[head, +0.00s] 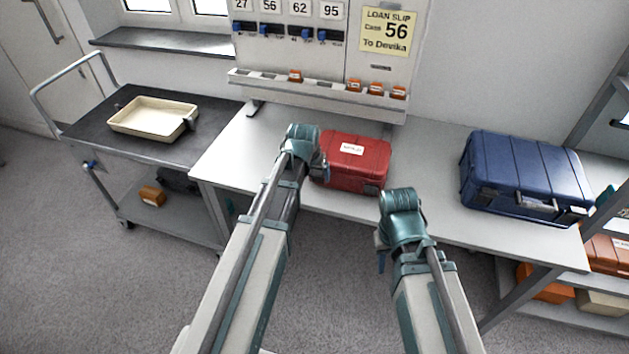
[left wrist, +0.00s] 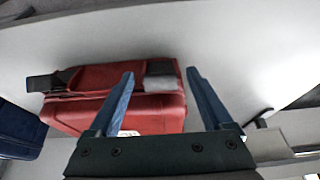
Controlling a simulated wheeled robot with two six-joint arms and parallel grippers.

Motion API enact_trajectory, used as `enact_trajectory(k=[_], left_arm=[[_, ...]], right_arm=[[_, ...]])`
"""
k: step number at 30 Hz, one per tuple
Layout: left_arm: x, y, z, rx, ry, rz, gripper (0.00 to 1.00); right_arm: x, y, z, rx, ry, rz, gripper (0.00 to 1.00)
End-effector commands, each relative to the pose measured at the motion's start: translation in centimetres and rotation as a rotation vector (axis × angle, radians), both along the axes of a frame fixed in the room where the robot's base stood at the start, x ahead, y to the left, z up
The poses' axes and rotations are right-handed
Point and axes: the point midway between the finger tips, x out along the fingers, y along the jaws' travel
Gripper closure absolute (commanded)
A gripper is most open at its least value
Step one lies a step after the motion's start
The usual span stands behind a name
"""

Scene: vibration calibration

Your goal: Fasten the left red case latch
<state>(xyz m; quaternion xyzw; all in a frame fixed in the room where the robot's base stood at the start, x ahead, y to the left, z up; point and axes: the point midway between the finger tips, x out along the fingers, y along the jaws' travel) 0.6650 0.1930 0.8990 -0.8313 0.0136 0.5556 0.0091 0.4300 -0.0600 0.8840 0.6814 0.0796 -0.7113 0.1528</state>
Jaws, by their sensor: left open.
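The closed red case (head: 357,153) lies on the white table in the head view, with a white label on its lid. It also shows in the left wrist view (left wrist: 145,115). There, a grey and black latch (left wrist: 161,82) on the case appears between my left gripper's blue fingers (left wrist: 160,73). The fingers are apart and hold nothing. A second dark latch-like part (left wrist: 48,83) sticks out at the case's other end. In the head view my left gripper (head: 321,170) is at the case's left front corner. My right gripper (head: 381,263) hangs before the table edge, its jaws mostly hidden.
A blue case (head: 525,172) stands at the right of the white table (head: 430,155). A cart (head: 90,127) with a cream tray (head: 152,117) stands at the left. A panel with a ledge (head: 320,85) is behind the red case. Table between the cases is clear.

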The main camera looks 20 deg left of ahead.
Motion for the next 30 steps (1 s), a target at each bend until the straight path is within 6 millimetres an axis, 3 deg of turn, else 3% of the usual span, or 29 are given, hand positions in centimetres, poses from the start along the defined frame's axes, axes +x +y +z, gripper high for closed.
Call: enact_trajectory(k=[8, 22, 30], left_arm=[[0.1, 0.0, -0.1, 0.000, 0.000, 0.000, 0.16], [0.1, 0.0, -0.2, 0.000, 0.000, 0.000, 0.97], [1.3, 0.0, 0.6, 0.003, 0.116, -0.001, 1.00]], right_arm=[[0.0, 0.0, -0.2, 0.000, 0.000, 0.000, 0.64], [0.0, 0.0, -0.2, 0.000, 0.000, 0.000, 0.64], [0.0, 0.0, 1.5, 0.000, 0.000, 0.000, 0.64]])
